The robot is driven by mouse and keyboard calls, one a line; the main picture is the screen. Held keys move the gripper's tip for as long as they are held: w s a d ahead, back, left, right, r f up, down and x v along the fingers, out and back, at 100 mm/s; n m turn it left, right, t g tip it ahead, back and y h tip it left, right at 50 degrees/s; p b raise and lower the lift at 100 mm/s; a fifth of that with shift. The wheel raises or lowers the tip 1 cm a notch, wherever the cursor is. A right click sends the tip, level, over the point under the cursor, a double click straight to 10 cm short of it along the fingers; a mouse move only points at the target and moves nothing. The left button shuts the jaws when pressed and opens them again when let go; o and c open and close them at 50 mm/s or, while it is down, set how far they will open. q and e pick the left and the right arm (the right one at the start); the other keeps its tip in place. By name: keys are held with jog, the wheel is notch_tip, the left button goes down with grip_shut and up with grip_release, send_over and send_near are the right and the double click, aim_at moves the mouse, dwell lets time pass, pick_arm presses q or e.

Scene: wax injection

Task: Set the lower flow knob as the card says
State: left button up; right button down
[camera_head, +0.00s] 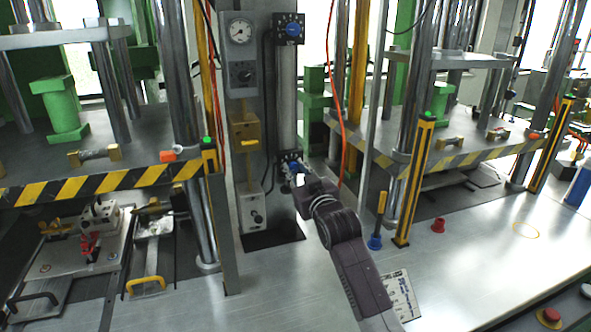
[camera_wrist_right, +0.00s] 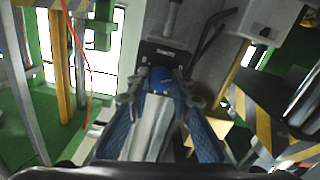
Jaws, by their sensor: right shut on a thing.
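The lower flow knob is blue and shows in the right wrist view (camera_wrist_right: 160,80), in front of its dark plate (camera_wrist_right: 165,56). In the head view the lower dial plate (camera_head: 289,157) is at the foot of the central column, and my right gripper (camera_head: 296,172) covers most of its knob. The right gripper's fingers (camera_wrist_right: 158,92) are shut on the knob, one on each side. The knob's pointer and scale are too small to read. A white card (camera_head: 400,296) lies on the bench beside my right forearm, partly hidden; its print cannot be read. My left gripper is not in view.
The upper blue knob (camera_head: 293,29) is higher on the same column. A gauge box (camera_head: 240,32) and a brass-coloured block (camera_head: 245,132) are left of it. Striped presses flank both sides. A blue-based tool (camera_head: 376,240) and a red cap (camera_head: 438,225) stand on the bench.

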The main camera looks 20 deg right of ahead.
jog(key=m+p, duration=0.2)
jog(key=m, duration=0.2)
jog(key=shift+r+m+p, duration=0.15)
jog(key=shift+m+p, duration=0.15)
jog(key=m+p, duration=0.2)
jog(key=m, duration=0.2)
jog(key=m+p, duration=0.2)
jog(key=m, duration=0.3)
jog(key=shift+d, duration=0.1)
jog(key=shift+m+p, duration=0.9)
jog(key=shift+m, duration=0.9)
jog(key=shift+f, duration=0.2)
jog(key=c, duration=1.7)
grip_release()
